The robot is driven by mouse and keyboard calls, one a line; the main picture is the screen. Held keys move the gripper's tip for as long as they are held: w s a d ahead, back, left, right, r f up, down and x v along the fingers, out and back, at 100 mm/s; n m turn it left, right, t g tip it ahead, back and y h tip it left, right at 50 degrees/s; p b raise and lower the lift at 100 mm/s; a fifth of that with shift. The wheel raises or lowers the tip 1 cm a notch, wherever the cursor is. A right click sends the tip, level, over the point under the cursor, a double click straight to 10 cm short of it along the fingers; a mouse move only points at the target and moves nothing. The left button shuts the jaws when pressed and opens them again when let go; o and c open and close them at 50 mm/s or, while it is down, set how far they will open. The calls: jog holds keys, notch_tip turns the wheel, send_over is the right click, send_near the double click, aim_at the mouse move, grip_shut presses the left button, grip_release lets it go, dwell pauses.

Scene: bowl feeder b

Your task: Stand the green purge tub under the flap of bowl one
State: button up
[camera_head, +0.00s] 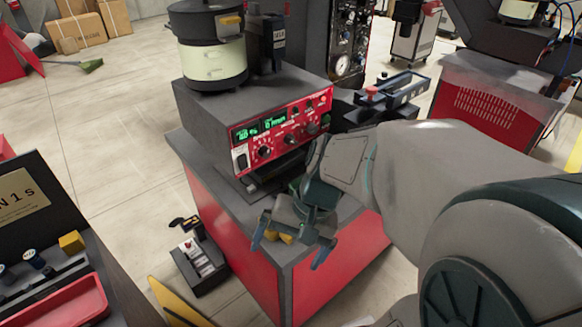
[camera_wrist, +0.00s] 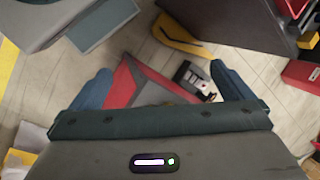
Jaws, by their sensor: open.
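A bowl feeder (camera_head: 213,62), dark with a cream band and a small yellowish tab on its upper side, stands on a grey control unit (camera_head: 285,122) on the red and grey pedestal (camera_head: 238,240). I cannot tell whether this is bowl one, or whether the tab is its flap. I make out no green tub in either view. My gripper (camera_head: 290,252) is open over the near corner of the pedestal, fingers pointing down. In the wrist view nothing is held between the fingers (camera_wrist: 165,88); the pedestal corner (camera_wrist: 135,82) lies below. A small yellow thing (camera_head: 286,238) shows partly behind the gripper.
A black box with white items (camera_head: 198,262) stands on the floor left of the pedestal. A dark bench with a red tray (camera_head: 60,305) is at near left. Cartons (camera_head: 80,32) and a green broom head (camera_head: 92,66) lie at far left. Bare floor lies between.

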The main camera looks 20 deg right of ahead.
jog(key=w+d+f+m+t+y+b, duration=0.5)
jog(key=w+f+m+y, duration=0.35)
jog(key=m, duration=0.45)
jog(key=w+d+f+m+t+h+b, duration=0.2)
jog(key=d+f+m+t+h, duration=0.15)
jog(key=d+m+t, duration=0.45)
jog(key=w+d+f+m+t+h+b, duration=0.2)
jog(key=w+d+f+m+t+h, duration=0.15)
jog(key=d+m, duration=0.4)
jog(key=shift+n+t, duration=0.35)
jog(key=shift+n, duration=0.6)
jog(key=x, duration=0.4)
jog(key=d+x, duration=0.1)
jog(key=x, duration=0.1)
jog(key=shift+w+f+p, duration=0.2)
jog(key=shift+w+p, duration=0.05)
jog(key=shift+p, duration=0.1)
jog(key=shift+f+p+x, duration=0.15)
jog(key=shift+f+x, duration=0.05)
jog(key=shift+x, duration=1.35)
jog(key=shift+f+p+x, duration=0.15)
jog(key=shift+f+x, duration=0.05)
jog(key=shift+x, duration=1.35)
jog(key=shift+d, duration=0.15)
jog(key=c, duration=1.2)
jog(key=shift+o, duration=0.2)
jog(key=shift+r, duration=0.1)
